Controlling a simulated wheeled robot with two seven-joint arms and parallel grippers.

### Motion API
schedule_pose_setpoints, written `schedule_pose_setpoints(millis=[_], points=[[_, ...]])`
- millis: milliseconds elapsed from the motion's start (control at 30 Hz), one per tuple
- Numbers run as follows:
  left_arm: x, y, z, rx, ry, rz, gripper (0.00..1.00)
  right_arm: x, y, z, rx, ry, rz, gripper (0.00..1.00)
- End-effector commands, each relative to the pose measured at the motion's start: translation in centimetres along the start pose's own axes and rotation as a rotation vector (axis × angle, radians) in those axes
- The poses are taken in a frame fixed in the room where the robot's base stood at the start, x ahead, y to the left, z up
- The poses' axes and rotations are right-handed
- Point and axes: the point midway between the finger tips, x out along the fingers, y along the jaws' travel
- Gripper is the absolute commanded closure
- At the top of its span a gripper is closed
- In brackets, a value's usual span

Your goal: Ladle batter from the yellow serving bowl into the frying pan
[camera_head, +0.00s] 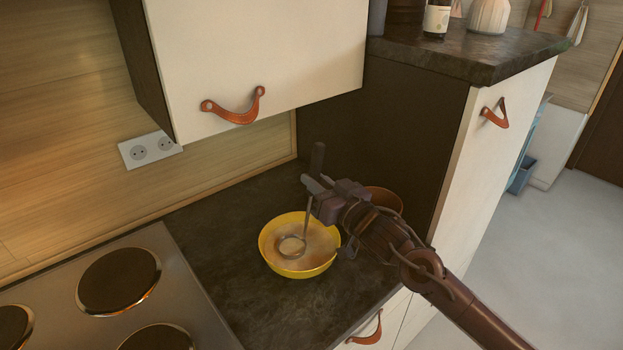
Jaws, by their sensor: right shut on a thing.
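The yellow serving bowl (268,256) stands on the dark counter and holds pale batter (318,242). My right gripper (318,192) is above the bowl's far right side and is shut on the ladle's handle. The ladle (306,220) is upright, its dark handle end above the gripper and its thin stem running down into the bowl. Its round head is at the batter, with pale batter in it; I cannot tell how deep it sits. No frying pan shows in this view. My left gripper is not in view.
A brown bowl (385,199) stands behind my right gripper, partly hidden. The stove (205,312) with bare dark hotplates is at the lower left. A wall cabinet (250,65) with a leather pull hangs above the counter. A tall cabinet (440,190) borders the counter at right.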

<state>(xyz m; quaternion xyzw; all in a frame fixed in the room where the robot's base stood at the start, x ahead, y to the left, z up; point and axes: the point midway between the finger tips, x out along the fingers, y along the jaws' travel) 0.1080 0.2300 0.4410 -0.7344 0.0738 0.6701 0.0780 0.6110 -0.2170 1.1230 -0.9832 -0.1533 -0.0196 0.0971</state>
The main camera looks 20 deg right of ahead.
Motion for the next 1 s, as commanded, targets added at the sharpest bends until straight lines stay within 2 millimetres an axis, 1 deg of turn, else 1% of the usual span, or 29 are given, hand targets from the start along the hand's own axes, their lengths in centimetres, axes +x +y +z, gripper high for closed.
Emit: schedule_pose_setpoints(millis=[33,200,333,1000], points=[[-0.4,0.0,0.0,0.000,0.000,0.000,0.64,0.0,0.2,-0.3,0.011,0.002,0.001,1.00],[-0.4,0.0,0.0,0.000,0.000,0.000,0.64,0.0,0.4,-0.2,0.026,0.003,0.001,1.00],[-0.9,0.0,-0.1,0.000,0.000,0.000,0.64,0.0,0.3,-0.8,0.026,0.004,0.001,1.00],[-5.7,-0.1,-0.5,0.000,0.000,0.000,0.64,0.4,-0.6,-5.4,0.025,0.003,0.001,1.00]])
